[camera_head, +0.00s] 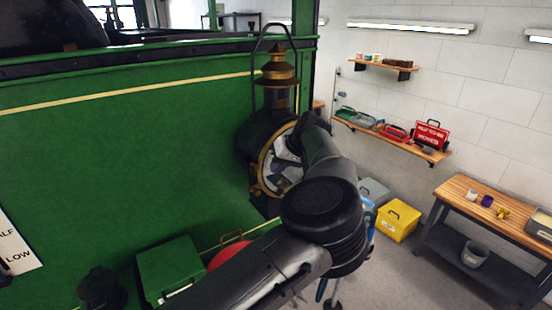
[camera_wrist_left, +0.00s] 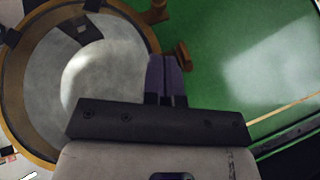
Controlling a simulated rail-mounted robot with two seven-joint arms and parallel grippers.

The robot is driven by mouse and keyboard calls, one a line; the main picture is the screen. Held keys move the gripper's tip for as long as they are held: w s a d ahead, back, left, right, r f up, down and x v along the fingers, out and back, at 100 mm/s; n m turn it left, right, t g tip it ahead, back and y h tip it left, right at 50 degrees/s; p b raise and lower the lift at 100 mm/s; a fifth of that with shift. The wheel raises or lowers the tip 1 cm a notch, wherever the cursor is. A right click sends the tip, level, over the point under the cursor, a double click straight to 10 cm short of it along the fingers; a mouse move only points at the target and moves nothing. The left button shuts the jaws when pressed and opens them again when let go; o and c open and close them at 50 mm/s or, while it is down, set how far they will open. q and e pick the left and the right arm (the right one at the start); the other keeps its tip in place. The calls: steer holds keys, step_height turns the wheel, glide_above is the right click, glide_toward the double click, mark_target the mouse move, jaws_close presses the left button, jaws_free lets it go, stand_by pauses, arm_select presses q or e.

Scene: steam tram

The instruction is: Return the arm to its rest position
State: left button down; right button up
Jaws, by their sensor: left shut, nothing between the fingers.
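My left arm (camera_head: 320,205) reaches up from the bottom of the head view, bent at a dark joint. Its far end is in front of the lamp's right side, and the fingers are hard to make out there. In the left wrist view my left gripper (camera_wrist_left: 167,78) is shut and empty, its fingers together. The lamp (camera_head: 277,75) is black with a brass top and a tall handle, mounted at the green tram's corner. Its round brass-rimmed glass (camera_wrist_left: 110,68) fills the left of the wrist view, beside the fingers. Whether they touch it I cannot tell. My right gripper is not in view.
The green tram body (camera_head: 120,150) fills the left. A green box (camera_head: 168,268) and a red round thing (camera_head: 228,254) sit low beside my arm. A wooden workbench (camera_head: 480,195), a yellow box (camera_head: 398,220) and wall shelves (camera_head: 390,139) stand right. Open floor lies between.

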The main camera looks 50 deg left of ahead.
arm_select(q)
steer(key=s+d+r+b, duration=0.1)
steer(key=s+d+r, duration=0.1)
steer(key=r, duration=0.3)
steer(key=shift+s+d+r+b, duration=0.35)
steer(key=shift+d+b, duration=0.05)
steer(key=shift+d, duration=0.25)
